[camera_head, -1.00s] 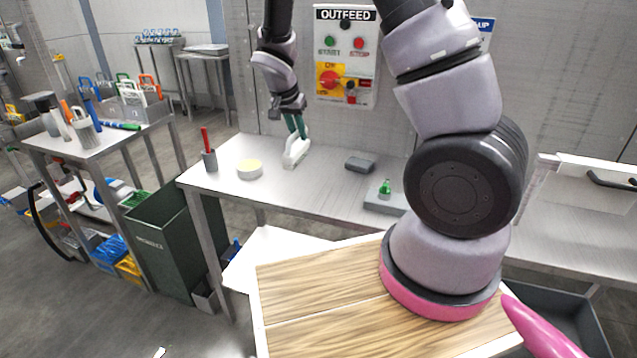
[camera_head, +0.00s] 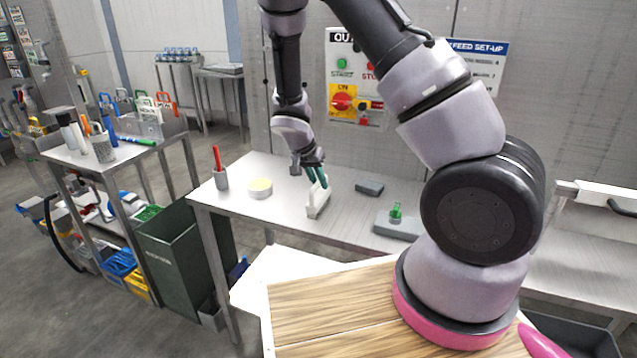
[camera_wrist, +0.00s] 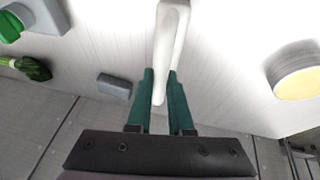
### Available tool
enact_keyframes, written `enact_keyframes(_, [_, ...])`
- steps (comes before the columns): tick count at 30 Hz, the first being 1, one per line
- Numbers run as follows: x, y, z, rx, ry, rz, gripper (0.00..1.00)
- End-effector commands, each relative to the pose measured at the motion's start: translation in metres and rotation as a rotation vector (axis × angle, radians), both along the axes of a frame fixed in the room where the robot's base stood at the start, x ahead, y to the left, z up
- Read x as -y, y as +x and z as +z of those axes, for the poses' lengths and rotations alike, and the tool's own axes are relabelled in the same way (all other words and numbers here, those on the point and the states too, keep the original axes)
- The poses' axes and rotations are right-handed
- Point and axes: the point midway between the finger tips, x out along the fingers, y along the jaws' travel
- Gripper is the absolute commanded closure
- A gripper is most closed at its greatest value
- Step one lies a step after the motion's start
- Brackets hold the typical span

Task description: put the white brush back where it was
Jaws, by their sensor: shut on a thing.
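My gripper (camera_head: 316,178) has two green fingers and is shut on the white brush (camera_head: 318,201). The brush is over the middle steel table (camera_head: 345,222), between a round yellow-topped tin and a small grey block. The wrist view shows the brush's white handle (camera_wrist: 171,38) running between the fingers (camera_wrist: 161,98). The brush hangs below the fingers, slightly tilted; I cannot tell whether it touches the tabletop.
On the table stand a red-handled tool in a grey cup (camera_head: 221,179), the yellow-topped tin (camera_head: 260,190), the grey block (camera_head: 369,187) and a grey base with a green piece (camera_head: 396,226). A green bin (camera_head: 172,246) and a tool-covered side table (camera_head: 126,152) are left.

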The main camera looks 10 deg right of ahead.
Motion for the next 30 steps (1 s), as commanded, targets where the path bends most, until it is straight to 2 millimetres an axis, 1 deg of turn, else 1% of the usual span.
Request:
enact_keyframes(3, [-0.001, -0.001, -0.002, -0.003, 0.001, 0.002, 1.00])
enact_keyframes(4, [-0.001, -0.001, -0.002, -0.004, 0.001, 0.003, 0.74])
enact_keyframes(6, [-0.001, -0.001, -0.002, -0.004, 0.000, 0.003, 0.51])
enact_keyframes(15, [-0.001, -0.001, -0.001, -0.003, 0.001, 0.002, 0.51])
enact_keyframes(19, [-0.005, -0.002, 0.008, 0.000, 0.002, 0.001, 0.51])
enact_keyframes(23, [-0.013, -0.007, 0.029, 0.002, 0.005, 0.003, 0.51])
enact_keyframes(30, [-0.031, -0.018, 0.076, 0.002, 0.003, 0.004, 0.51])
